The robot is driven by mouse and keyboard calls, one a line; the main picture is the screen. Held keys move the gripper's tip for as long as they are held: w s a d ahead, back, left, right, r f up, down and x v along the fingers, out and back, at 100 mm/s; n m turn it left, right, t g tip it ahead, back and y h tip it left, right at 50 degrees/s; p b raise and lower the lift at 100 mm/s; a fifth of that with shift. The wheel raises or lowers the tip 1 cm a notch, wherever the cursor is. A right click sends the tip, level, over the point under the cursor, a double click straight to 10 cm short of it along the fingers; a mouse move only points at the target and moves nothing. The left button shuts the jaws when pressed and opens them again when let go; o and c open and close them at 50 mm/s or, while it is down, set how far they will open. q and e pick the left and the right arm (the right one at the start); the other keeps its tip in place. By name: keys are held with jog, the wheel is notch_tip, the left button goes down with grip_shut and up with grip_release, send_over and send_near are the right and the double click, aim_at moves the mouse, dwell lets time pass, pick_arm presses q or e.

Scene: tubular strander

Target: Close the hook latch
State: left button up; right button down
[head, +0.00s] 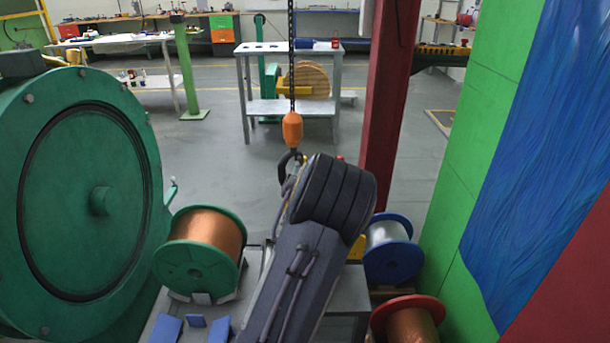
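A crane hook (286,168) hangs from an orange hook block (292,130) on a dark chain (292,60) in the middle of the head view. The dark curved hook is partly hidden behind one of my dark grey arm links. Its latch is too small and too covered for me to tell whether it is open or shut. Neither of my grippers can be made out. The arm link stands in front of the hook's right side, and I cannot tell whether anything touches the hook.
A green spool with copper wire (207,238) sits left of my arm. A blue-flanged spool (390,248) and a red-flanged spool (408,322) are on the right. A large green wheel (85,200) fills the left. A red column (388,110) stands behind. Open floor lies beyond.

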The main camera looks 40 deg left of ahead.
pick_arm(q)
jog(key=shift+r, duration=0.1)
jog(key=v, duration=0.7)
jog(key=shift+s+d, duration=0.25)
jog(key=shift+s, duration=0.05)
